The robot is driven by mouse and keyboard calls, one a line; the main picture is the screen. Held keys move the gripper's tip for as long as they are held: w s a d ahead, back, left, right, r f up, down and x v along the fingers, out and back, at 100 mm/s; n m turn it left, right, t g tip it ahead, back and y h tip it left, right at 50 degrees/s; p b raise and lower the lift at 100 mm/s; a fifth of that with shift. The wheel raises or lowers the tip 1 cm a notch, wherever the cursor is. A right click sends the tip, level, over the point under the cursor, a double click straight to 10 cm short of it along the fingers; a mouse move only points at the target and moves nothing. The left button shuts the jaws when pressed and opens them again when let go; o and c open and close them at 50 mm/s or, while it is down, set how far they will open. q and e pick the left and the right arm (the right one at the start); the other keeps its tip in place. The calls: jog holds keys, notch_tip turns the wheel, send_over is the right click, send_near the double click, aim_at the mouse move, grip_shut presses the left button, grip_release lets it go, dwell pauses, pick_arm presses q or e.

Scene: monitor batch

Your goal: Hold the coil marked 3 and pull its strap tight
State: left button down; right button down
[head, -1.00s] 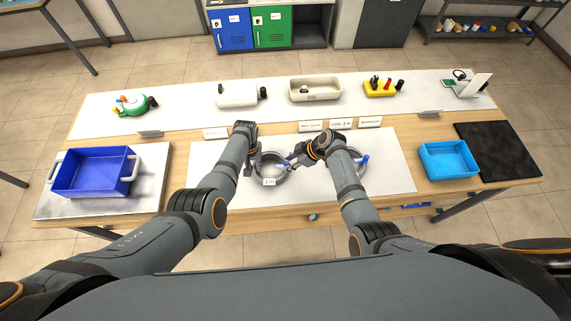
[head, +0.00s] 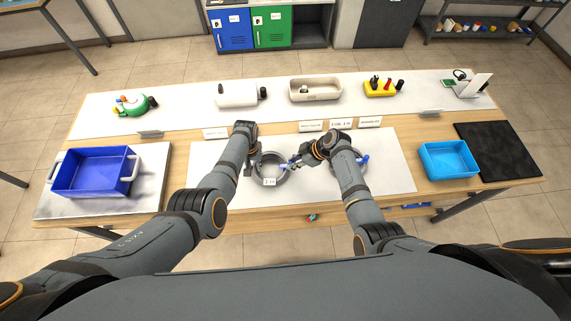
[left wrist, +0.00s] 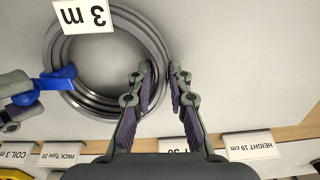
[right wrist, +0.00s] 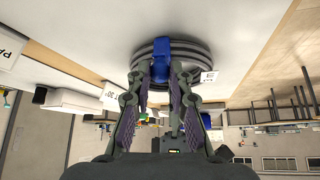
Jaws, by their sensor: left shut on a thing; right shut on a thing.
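The grey coil marked 3 m (head: 283,177) lies flat on the white mat, with its white tag (left wrist: 82,14) on the rim. It also shows in the left wrist view (left wrist: 150,36) and the right wrist view (right wrist: 197,50). My left gripper (head: 256,168) (left wrist: 160,72) is shut on the coil's wall, one finger inside the ring and one outside. A blue strap (left wrist: 58,78) wraps the opposite side of the ring. My right gripper (head: 292,164) (right wrist: 161,78) is shut on the strap's end, just outside the coil; the strap (right wrist: 160,50) fills the space at its fingertips.
A second coil (head: 358,171) with a blue strap (head: 364,160) lies right, partly under my right arm. Label cards (head: 311,126) stand behind the mat. A dark blue crate (head: 90,190) stands left, a light blue bin (head: 448,174) right. The mat's front right is clear.

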jog(key=shift+d, duration=0.9)
jog(key=c, duration=1.1)
grip_release()
jog(key=shift+c, duration=0.2)
jog(key=v, duration=1.2)
